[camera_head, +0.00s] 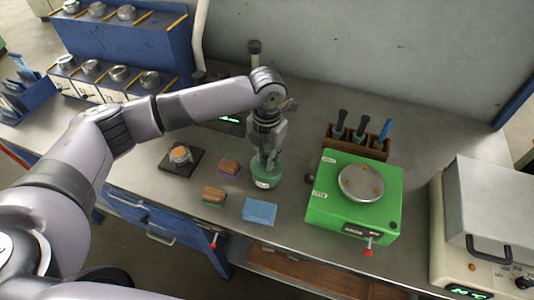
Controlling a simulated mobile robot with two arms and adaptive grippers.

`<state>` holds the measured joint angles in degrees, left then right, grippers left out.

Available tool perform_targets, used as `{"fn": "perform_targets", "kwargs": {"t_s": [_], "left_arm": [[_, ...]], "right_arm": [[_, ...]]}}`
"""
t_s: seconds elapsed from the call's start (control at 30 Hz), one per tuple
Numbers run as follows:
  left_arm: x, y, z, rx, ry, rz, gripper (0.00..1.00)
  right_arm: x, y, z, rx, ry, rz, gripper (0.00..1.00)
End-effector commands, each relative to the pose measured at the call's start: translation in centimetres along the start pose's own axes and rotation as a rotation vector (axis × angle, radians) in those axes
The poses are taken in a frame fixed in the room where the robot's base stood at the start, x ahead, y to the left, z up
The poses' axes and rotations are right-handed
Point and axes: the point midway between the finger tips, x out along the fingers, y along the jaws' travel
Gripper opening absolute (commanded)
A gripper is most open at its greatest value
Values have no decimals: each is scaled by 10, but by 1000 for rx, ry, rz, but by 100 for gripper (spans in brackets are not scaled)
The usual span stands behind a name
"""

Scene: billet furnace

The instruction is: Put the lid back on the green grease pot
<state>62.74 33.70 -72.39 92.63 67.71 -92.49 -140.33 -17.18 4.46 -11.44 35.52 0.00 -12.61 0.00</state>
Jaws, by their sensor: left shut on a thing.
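The green grease pot (266,181) stands upright on the grey bench, near the middle of the view, with a pale label on its front. My left gripper (267,158) comes down from above, directly over the pot, and is shut on what looks like the pot's lid. The fingers hide most of the lid and the pot's mouth. I cannot tell whether the lid touches the rim. My right gripper is not in view.
A green machine (325,205) with a round plate stands to the right, before a wooden tool rack (341,144). Two brushes (229,168) (214,194), a blue cloth (259,211) and a black pad (172,166) lie around the pot. A grey-lidded furnace box (490,205) is far right.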

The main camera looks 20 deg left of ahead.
Motion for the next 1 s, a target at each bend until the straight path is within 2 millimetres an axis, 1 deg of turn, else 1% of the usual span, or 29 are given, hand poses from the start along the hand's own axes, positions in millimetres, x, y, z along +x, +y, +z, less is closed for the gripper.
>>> {"fn": "perform_targets", "kwargs": {"t_s": [0.57, 1.0], "left_arm": [[0, 0, 0, 0, -1, 0, 0], [0, 0, 0, 0, -1, 1, 0]], "right_arm": [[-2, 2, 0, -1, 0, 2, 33], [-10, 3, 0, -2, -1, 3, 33]]}}
